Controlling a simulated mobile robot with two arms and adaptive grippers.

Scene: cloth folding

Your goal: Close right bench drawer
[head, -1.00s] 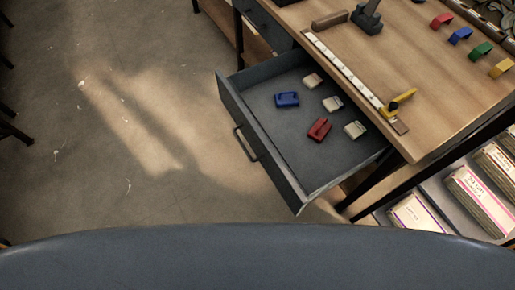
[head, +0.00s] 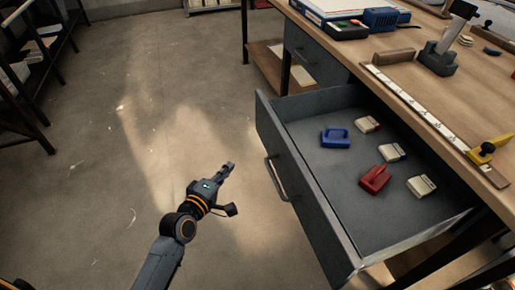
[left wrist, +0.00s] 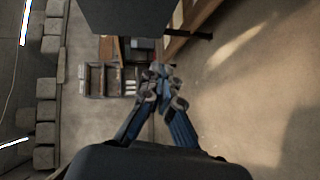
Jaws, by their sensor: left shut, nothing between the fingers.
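The right bench drawer (head: 307,192) is a grey drawer pulled out from under the wooden bench, with a bar handle (head: 275,178) on its front. It holds a blue item (head: 335,138), a red item (head: 374,179) and several cream blocks (head: 421,186). My left gripper (head: 229,167) is in front of the drawer, to the left of the handle and apart from it. Its fingers are together and empty. The fingers also show in the left wrist view (left wrist: 161,72), with a dark grey surface above them. My right gripper is not in view.
The wooden bench top (head: 433,86) carries a ruler strip (head: 420,108) with a yellow clamp (head: 485,152) and a dark stand (head: 440,58). Another closed drawer (head: 312,52) is farther along the bench. A dark shelf rack (head: 30,75) stands at the left. The floor between is clear.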

